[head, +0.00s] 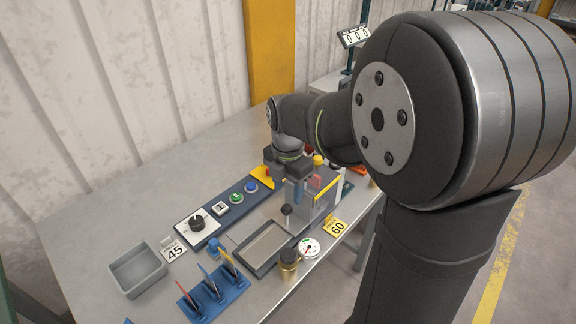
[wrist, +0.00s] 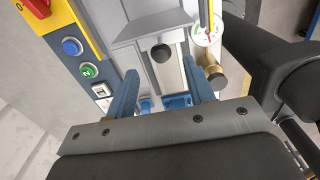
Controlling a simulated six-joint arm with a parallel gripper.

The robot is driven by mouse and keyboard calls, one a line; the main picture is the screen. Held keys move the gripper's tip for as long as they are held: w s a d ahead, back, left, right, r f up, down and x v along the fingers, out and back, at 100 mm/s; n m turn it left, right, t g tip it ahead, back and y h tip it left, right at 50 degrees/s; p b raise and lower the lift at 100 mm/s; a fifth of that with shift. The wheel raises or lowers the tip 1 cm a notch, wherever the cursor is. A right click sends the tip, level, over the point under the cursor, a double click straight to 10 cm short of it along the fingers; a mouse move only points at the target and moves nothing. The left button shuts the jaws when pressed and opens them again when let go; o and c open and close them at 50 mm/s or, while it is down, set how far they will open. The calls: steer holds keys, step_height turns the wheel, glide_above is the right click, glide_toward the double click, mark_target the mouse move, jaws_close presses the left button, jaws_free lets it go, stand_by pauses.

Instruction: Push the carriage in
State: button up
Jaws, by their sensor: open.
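The panel bender stands on the grey table, partly hidden by my arm. What looks like its carriage is a grey block (wrist: 135,58) with a round black knob (wrist: 160,53) in the wrist view. The knob also shows in the head view (head: 287,209), near the upper end of a framed grey plate (head: 264,246). My gripper (wrist: 160,88) is open, its two blue fingers wide apart and nothing between them. In the wrist view the knob lies just beyond the fingertips, apart from them. In the head view my gripper (head: 290,185) hangs over the machine, close to the knob.
A control strip (head: 222,212) with a dial and buttons runs along the left. A brass cylinder (head: 289,265) and a round gauge (head: 308,248) stand at the right. A blue rack (head: 213,296) and grey bin (head: 137,270) are nearer. The table's far left is clear.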

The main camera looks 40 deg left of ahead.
mark_target(287, 214)
step_height(287, 214, up, 7)
steer(key=shift+r, duration=0.15)
stand_by(0.6)
step_height(287, 214, down, 18)
steer(key=shift+s+r, duration=0.1)
steer(key=shift+r, duration=0.15)
stand_by(0.3)
